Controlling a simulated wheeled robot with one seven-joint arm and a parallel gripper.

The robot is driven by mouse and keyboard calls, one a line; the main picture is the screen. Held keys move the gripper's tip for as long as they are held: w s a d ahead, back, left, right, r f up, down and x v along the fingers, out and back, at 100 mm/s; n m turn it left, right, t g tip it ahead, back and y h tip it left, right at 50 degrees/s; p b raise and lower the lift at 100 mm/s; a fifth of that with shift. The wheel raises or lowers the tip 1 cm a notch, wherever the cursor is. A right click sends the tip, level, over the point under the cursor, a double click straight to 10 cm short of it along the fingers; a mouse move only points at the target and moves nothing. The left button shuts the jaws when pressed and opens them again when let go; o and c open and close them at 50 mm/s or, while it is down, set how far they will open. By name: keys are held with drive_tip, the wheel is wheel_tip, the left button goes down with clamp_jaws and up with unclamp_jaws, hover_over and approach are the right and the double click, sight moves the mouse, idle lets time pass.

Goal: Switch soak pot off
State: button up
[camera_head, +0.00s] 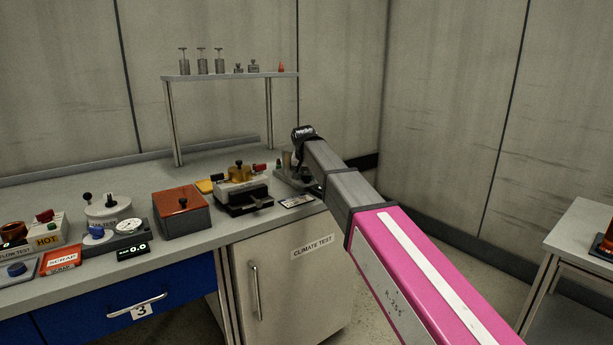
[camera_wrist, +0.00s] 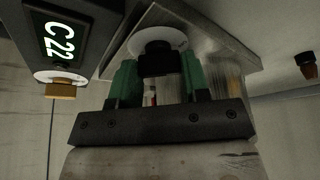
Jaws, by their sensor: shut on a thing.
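In the wrist view, my gripper (camera_wrist: 157,72) has its two green fingers on either side of a black knob (camera_wrist: 157,58) and is shut on it. The knob sits on a round white dial (camera_wrist: 145,37) on a grey metal body (camera_wrist: 205,42). A lit display (camera_wrist: 59,41) beside it appears turned and reads 22 C. In the head view, my gripper is largely hidden by my arm at the right end of the bench. Part of a grey unit (camera_head: 284,174) shows there. I cannot read a soak pot label or tell the switch setting.
An orange knob (camera_wrist: 58,91) is below the display. The bench (camera_head: 165,170) holds a brown-red box (camera_head: 181,212), a clamp-like device (camera_head: 242,190) and dials. A raised shelf (camera_head: 230,75) with weights stands behind. The floor to the right is partly clear before another table (camera_head: 585,225).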

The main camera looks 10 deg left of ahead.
drive_tip(key=o, duration=0.9)
drive_tip(key=shift+r, duration=0.1)
drive_tip(key=v, duration=1)
drive_tip(key=shift+s+r, duration=0.25)
